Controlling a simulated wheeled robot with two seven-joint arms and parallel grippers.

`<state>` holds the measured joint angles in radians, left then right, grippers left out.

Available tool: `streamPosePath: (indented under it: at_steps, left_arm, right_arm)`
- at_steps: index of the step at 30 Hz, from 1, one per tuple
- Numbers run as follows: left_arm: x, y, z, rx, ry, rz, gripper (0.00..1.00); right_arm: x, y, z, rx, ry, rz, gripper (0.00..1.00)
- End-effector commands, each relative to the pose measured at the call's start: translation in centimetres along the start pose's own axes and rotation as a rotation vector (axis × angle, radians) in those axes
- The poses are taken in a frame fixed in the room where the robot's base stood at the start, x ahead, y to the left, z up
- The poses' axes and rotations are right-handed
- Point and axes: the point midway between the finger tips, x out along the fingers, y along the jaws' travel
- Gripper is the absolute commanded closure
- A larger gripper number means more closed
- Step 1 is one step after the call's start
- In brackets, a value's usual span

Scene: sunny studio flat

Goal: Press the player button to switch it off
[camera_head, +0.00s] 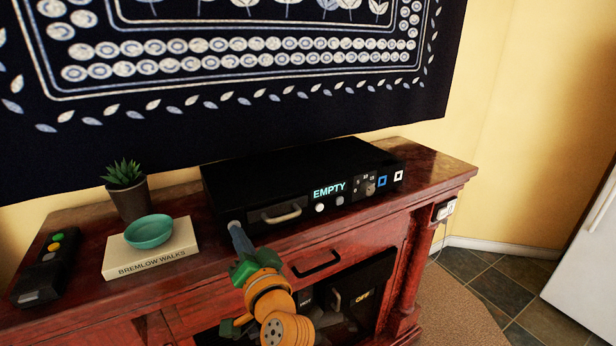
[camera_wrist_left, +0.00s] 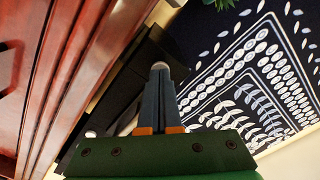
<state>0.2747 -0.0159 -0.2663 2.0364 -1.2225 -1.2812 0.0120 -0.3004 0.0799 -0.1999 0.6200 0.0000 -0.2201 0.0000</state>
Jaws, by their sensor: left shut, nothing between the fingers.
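The player (camera_head: 300,170), a flat black box, stands on the red-brown cabinet (camera_head: 440,172) in the head view. Its lit display (camera_head: 329,190) reads EMPTY. A pale round button (camera_head: 235,224) is at the left end of its front; it also shows in the left wrist view (camera_wrist_left: 160,65). My left gripper (camera_head: 238,234) is shut and empty, its fingertips right at this button. In the left wrist view my closed fingers (camera_wrist_left: 160,78) overlap the button's edge, so I cannot tell whether they touch or press it. My right gripper is not in view.
A book (camera_head: 150,252) bearing a teal bowl (camera_head: 148,231), a potted plant (camera_head: 128,195) and a dark remote-like device (camera_head: 47,268) stand left of the player. A black unit (camera_head: 370,285) with a yellow OFF display sits in the cabinet below. A patterned cloth (camera_head: 240,90) hangs behind.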

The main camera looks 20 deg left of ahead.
Motion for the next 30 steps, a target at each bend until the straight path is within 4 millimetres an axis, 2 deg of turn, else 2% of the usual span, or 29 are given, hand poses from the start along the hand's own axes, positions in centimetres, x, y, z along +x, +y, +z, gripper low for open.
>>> streamPosePath:
  at_steps: [30]
  left_arm:
    - [0.65, 0.03, -0.03, 0.001, 0.001, 0.0, 1.0]
  right_arm:
    - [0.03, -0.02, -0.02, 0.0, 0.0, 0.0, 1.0]
